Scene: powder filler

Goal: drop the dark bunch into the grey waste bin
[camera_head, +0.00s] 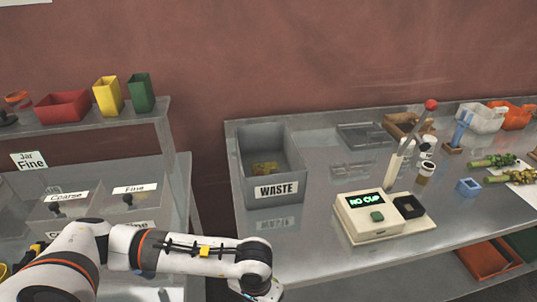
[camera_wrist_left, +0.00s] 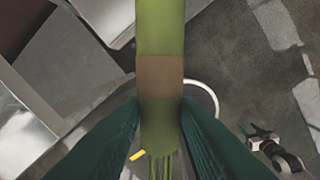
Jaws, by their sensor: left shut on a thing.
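The grey waste bin (camera_head: 257,190) with a WASTE label stands at the left end of the right-hand metal table. Some yellow-brown matter (camera_head: 264,168) lies inside it. My left gripper (camera_wrist_left: 158,112) is shut on a bunch (camera_wrist_left: 160,30), a green stalk with a brown band and thin stems at its lower end. In the head view the left arm reaches in below the bin, and its gripper and the bunch are cut off by the bottom edge. What looks like my right gripper (camera_wrist_left: 262,138) shows small in the wrist view; its jaws are unclear.
A filler device (camera_head: 383,218) reading NO CUP stands right of the bin. Green bunches (camera_head: 493,160) lie at the far right. Left are drawers (camera_head: 130,197) and a shelf with red, yellow and green boxes (camera_head: 62,106). A gap separates the two tables.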

